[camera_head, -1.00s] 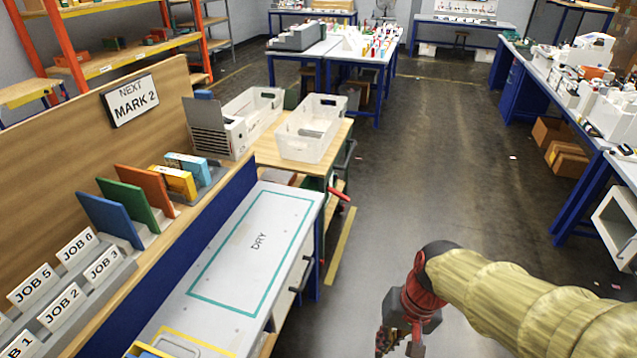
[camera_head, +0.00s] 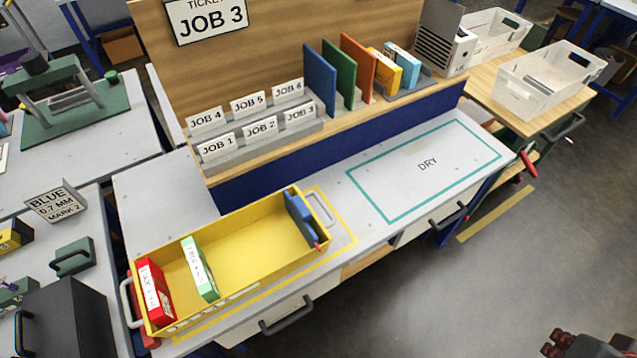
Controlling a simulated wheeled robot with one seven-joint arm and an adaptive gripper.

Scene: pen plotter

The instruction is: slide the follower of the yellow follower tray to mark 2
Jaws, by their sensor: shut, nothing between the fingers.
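The yellow follower tray (camera_head: 240,234) lies on the grey bench at lower left. Its blue follower (camera_head: 300,218) stands upright near the tray's right end, with a small red piece at its near lower edge. A red labelled block (camera_head: 153,291) stands at the left end, and a pale green labelled block (camera_head: 201,268) stands a little right of it. Small white marks run along the near rim, too small to read. My gripper (camera_head: 562,346) shows only partly at the bottom right edge, far from the tray. It is shut and empty.
A teal rectangle marked DRY (camera_head: 428,164) is clear on the bench. Job cards (camera_head: 248,128) and coloured boards (camera_head: 338,78) stand on the ledge behind. A sign reads JOB 3 (camera_head: 206,18). A placard reads BLUE 0.7 MM MARK 2 (camera_head: 57,201). White bins (camera_head: 545,80) stand at right.

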